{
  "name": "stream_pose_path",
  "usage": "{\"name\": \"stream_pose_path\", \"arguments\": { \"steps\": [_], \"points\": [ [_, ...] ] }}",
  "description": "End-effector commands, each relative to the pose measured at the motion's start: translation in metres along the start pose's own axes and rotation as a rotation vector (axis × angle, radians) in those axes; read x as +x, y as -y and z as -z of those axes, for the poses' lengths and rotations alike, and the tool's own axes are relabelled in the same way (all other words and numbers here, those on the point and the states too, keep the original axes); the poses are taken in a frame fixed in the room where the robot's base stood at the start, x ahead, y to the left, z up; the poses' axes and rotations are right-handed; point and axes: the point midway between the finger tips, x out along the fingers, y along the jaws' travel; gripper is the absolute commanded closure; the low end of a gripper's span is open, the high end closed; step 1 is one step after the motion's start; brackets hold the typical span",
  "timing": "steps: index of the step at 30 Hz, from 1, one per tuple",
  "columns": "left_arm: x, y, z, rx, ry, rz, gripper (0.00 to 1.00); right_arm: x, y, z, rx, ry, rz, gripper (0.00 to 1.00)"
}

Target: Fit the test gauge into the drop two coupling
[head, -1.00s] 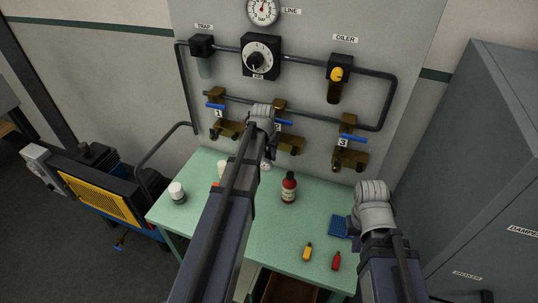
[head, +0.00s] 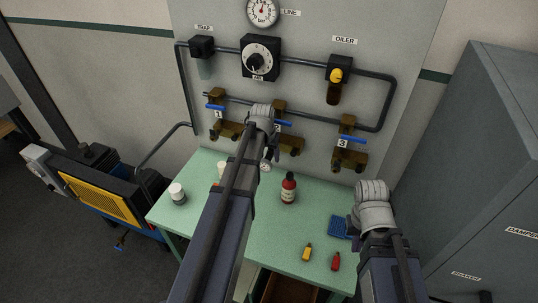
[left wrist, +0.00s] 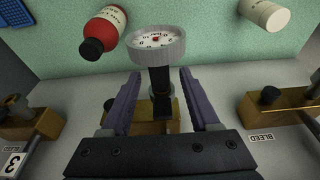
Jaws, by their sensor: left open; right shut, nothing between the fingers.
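The test gauge (left wrist: 157,43), round with a white dial and grey rim, stands between and just beyond the purple fingers of my open left gripper (left wrist: 159,76). Its dark stem lines up with the brass drop two fitting (left wrist: 150,118); I cannot tell whether it is seated in the coupling, which the gripper partly hides. In the head view the gauge (head: 265,166) shows just right of my left arm, below the brass drop two (head: 291,145). My right gripper (head: 355,226) is over the table's right side, its fingers mostly hidden by my wrist.
Brass drops one (head: 226,130) and three (head: 350,158) flank drop two. A red bottle (head: 288,188) and white containers (head: 177,193) stand on the green table (head: 270,232). A blue pad (head: 338,228) and small yellow (head: 307,252) and red (head: 336,261) bottles lie at the right.

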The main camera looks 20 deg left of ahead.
Motion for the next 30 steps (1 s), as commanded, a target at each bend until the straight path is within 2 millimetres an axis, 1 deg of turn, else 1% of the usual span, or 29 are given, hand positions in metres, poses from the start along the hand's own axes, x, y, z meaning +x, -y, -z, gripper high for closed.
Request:
{"name": "stream_pose_path", "arguments": {
  "steps": [1, 5, 12, 15, 19, 30],
  "points": [
    [-0.007, 0.000, 0.001, 0.000, 0.000, 0.000, 0.38, -0.007, -0.001, 0.000, 0.001, 0.000, 0.000, 1.00],
    [-0.022, 0.000, 0.001, 0.000, 0.000, 0.000, 0.38, -0.022, -0.002, -0.001, 0.004, 0.000, 0.001, 1.00],
    [-0.055, 0.000, 0.001, 0.000, 0.000, 0.000, 0.38, -0.054, -0.005, -0.003, 0.009, 0.000, 0.002, 1.00],
    [-0.066, 0.000, 0.001, 0.000, 0.000, 0.000, 0.38, -0.064, -0.006, -0.004, 0.007, 0.001, 0.002, 1.00],
    [-0.073, 0.000, 0.001, 0.000, -0.001, 0.000, 0.38, -0.070, -0.006, -0.004, 0.006, 0.001, 0.002, 1.00],
    [-0.072, 0.000, 0.000, 0.000, -0.001, 0.000, 0.38, -0.069, -0.006, -0.004, 0.006, 0.001, 0.002, 1.00]
  ]
}}
